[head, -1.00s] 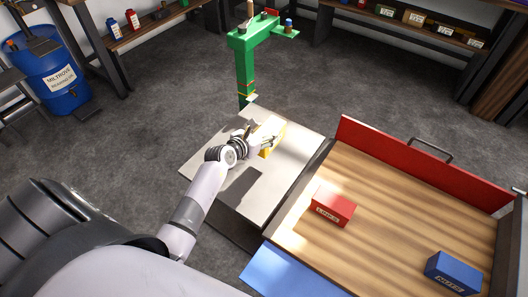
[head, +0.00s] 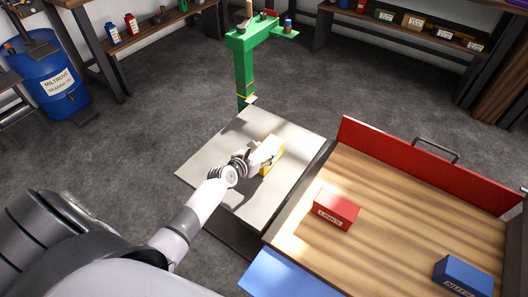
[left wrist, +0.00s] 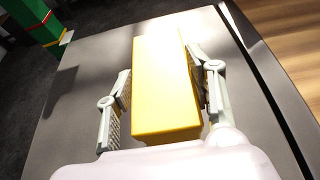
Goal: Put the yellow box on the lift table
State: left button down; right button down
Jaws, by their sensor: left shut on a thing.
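The yellow box (head: 273,157) is over the grey top of the lift table (head: 215,158). My left gripper (head: 266,152) is shut on it, one finger on each long side. In the left wrist view the yellow box (left wrist: 165,80) fills the space between the two fingers of the left gripper (left wrist: 160,95), with the grey lift table top (left wrist: 75,85) around it. Whether the box touches the table top is hard to tell. The arm and gripper hide part of the box in the head view. My right gripper is not in view.
A wooden-topped bench (head: 390,190) with a red back panel (head: 425,165) stands right beside the lift table. It bears a red box (head: 335,209) and a blue box (head: 462,275). A green post (head: 245,70) stands behind the table. A blue barrel (head: 57,82) is at the far left.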

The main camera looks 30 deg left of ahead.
pick_arm(q)
jog(key=c, duration=1.1)
grip_release()
jog(key=shift+f, duration=0.15)
jog(key=o, duration=0.4)
jog(key=shift+r, duration=0.2)
jog(key=shift+s+r, duration=0.1)
jog(key=shift+s, duration=0.25)
jog(key=p+v, duration=0.2)
jog(key=v, duration=0.9)
jog(key=shift+s, duration=0.2)
